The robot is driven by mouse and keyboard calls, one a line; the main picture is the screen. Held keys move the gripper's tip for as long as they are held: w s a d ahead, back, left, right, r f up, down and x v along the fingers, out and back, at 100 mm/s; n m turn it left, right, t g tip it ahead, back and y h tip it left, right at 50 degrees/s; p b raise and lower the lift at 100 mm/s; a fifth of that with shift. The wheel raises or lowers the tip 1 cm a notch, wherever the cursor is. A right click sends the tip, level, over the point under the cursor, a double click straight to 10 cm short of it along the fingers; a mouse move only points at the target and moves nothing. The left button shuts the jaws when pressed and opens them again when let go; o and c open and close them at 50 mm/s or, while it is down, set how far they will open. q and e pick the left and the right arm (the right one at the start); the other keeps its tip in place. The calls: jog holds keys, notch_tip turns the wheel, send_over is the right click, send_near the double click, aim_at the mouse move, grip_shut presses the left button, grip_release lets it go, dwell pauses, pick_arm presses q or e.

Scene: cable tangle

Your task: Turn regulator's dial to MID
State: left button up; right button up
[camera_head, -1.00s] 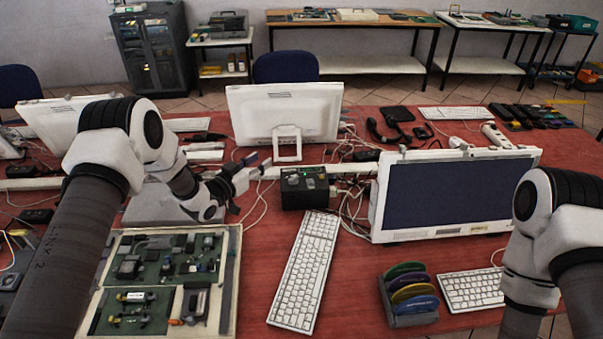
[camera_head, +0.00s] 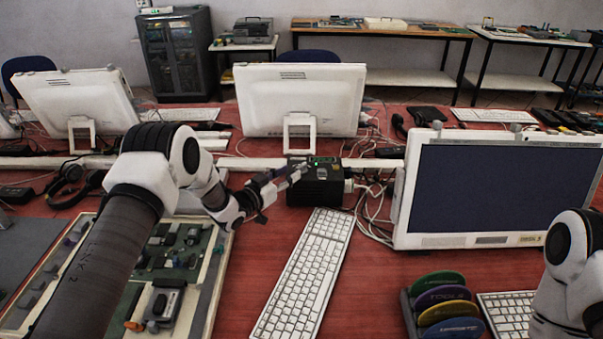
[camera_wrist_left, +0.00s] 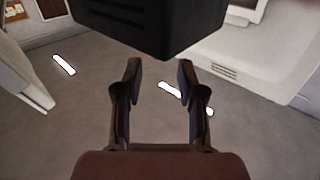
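The regulator looks to be the black box (camera_head: 325,188) with a small green-lit panel on top, standing on the red table behind the white keyboard. The dial and its setting cannot be made out. My left gripper (camera_head: 298,172) reaches from the left to the box's left front edge and overlaps it in the head view. In the left wrist view the two fingers of the left gripper (camera_wrist_left: 158,80) stand apart with nothing between them. The dark box (camera_wrist_left: 150,25) is just beyond their tips; I cannot tell whether they touch. My right gripper is out of view.
A white keyboard (camera_head: 305,275) lies in front of the box. A monitor (camera_head: 505,190) stands to the right and another (camera_head: 300,100) behind. White cables (camera_head: 375,215) lie right of the box. A board case (camera_head: 215,275) lies under my left arm.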

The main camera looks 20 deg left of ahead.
aim_at(297, 168)
pick_arm(q)
jog(key=x, duration=0.6)
jog(key=shift+f, duration=0.1)
grip_shut()
